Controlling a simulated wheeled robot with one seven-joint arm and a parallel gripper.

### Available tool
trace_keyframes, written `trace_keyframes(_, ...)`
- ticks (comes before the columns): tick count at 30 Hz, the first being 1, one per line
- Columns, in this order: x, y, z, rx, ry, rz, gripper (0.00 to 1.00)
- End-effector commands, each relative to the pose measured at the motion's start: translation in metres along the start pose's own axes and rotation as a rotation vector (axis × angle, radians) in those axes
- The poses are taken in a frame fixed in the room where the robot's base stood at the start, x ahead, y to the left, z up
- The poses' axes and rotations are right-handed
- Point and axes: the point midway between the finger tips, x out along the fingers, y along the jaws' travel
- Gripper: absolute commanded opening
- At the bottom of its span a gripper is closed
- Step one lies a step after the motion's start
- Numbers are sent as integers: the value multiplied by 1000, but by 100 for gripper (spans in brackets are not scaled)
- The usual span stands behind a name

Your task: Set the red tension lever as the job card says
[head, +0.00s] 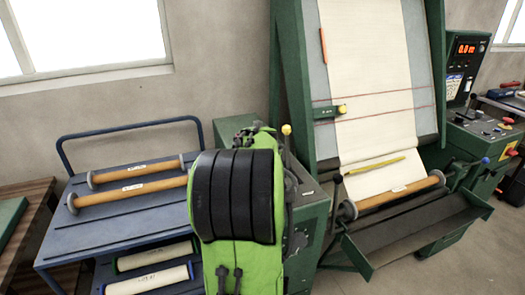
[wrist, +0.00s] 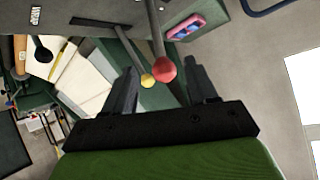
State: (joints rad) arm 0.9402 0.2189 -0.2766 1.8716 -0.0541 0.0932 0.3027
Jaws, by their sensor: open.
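The red ball knob (wrist: 165,69) of the tension lever shows in the wrist view on a grey rod. In the picture it lies between the fingertips of my gripper (wrist: 161,72), with gaps on both sides; its depth relative to them is unclear. My gripper is open and empty. A yellow ball knob (wrist: 148,81) on a second rod is just left of the red one. In the head view a yellow knob (head: 286,130) stands beside my arm. The red knob and my gripper are not visible there. I cannot read any job card.
The green machine (head: 290,80) holds a cream cloth (head: 375,80) running down to a wooden roller (head: 400,192). A console (head: 466,60) with a red display stands right. A blue cart (head: 110,225) with rollers stands left. A pink and blue object (wrist: 185,27) is near the red knob.

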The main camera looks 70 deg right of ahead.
Motion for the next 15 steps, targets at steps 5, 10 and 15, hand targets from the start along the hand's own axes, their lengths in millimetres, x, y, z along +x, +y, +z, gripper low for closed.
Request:
trace_keyframes(5,-48,-1,-1,1,1,-3,57)
trace_keyframes(10,-72,-1,0,-1,0,-1,57)
trace_keyframes(15,-75,0,1,-1,-2,1,57)
